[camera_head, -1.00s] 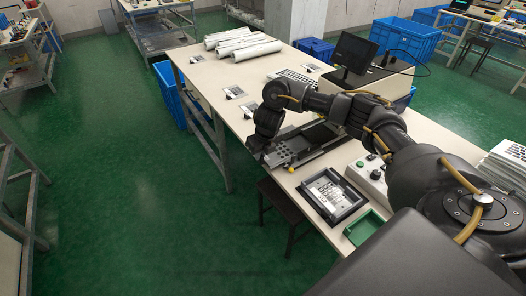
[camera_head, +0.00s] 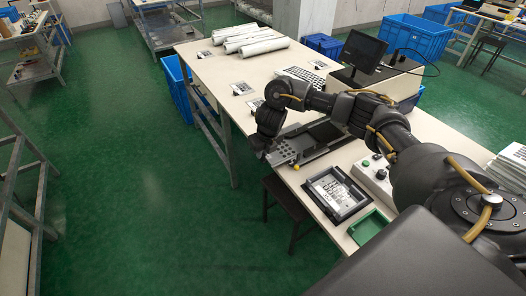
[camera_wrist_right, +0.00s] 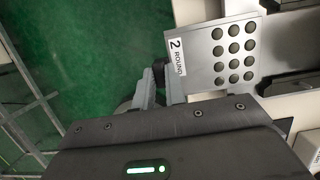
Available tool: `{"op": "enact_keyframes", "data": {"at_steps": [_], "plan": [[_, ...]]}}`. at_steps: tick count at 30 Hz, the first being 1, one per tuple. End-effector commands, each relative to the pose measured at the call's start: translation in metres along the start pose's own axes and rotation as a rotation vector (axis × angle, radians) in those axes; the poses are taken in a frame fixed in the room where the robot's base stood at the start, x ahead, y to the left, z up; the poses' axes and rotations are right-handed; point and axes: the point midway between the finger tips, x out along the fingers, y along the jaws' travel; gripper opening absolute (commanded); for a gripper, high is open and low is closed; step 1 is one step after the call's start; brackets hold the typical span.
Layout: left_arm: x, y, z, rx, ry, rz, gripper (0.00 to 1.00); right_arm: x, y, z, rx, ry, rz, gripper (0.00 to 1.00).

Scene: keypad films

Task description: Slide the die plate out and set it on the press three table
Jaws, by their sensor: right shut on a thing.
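The die plate (camera_head: 286,152) is a flat grey metal plate with rows of round holes. It lies at the front end of a dark press or slide fixture (camera_head: 318,143) on the long table. In the right wrist view the die plate (camera_wrist_right: 232,58) carries a white label (camera_wrist_right: 177,57) reading "2 ROUND". My right gripper (camera_head: 264,152) is shut at the plate's outer end, on a small dark grip piece beside the label; the wrist view shows its fingers (camera_wrist_right: 160,84) around that piece. My arm hides part of the fixture. My left gripper is out of view.
The long cream table (camera_head: 222,70) holds a framed film tray (camera_head: 335,193), a green tray (camera_head: 368,227), a button box (camera_head: 372,178), a monitor (camera_head: 362,52) and white rolls (camera_head: 250,40). A dark stool (camera_head: 285,205) stands below the plate's end. Green floor to the left is open.

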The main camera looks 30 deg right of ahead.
Motion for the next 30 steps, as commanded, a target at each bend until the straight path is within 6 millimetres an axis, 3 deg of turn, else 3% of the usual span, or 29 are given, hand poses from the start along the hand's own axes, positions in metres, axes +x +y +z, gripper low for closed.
{"op": "enact_keyframes", "data": {"at_steps": [16,30], "plan": [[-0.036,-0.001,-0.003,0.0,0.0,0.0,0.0,-0.029,0.034,0.008,-0.002,-0.001,0.001,0.0],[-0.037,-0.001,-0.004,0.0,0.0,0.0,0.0,-0.029,0.041,0.006,-0.05,-0.002,0.013,0.0]]}}
